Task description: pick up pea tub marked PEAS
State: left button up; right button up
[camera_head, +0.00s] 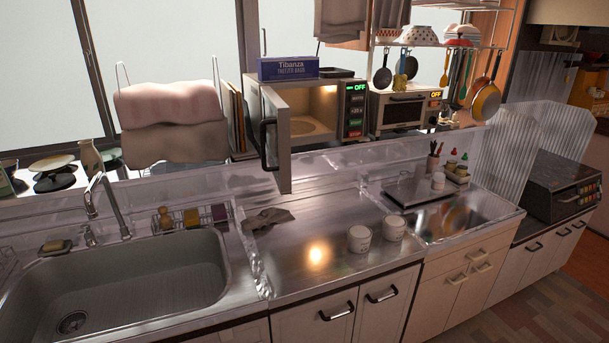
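Two white tubs stand upright side by side on the steel counter (310,270), near its front edge. The left tub (359,239) is a little nearer to me than the right tub (393,228). Both carry small dark marks on the front, too small to read, so I cannot tell which one is marked PEAS. Neither of my grippers shows in the head view.
A sink (130,285) lies to the left. A microwave (318,110) above the counter has its door (284,140) open towards me. A tray (418,190) sits behind the tubs. The counter around the tubs is mostly clear.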

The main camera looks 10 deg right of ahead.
aim_at(359, 235)
jog(key=i+l, duration=0.1)
jog(key=l, duration=0.3)
jog(key=i+l, duration=0.1)
jog(key=l, duration=0.3)
jog(key=i+l, duration=0.1)
jog(key=l, duration=0.3)
jog(key=i+l, duration=0.1)
jog(key=l, duration=0.3)
jog(key=i+l, duration=0.1)
jog(key=l, duration=0.3)
jog(key=i+l, duration=0.1)
jog(key=l, duration=0.3)
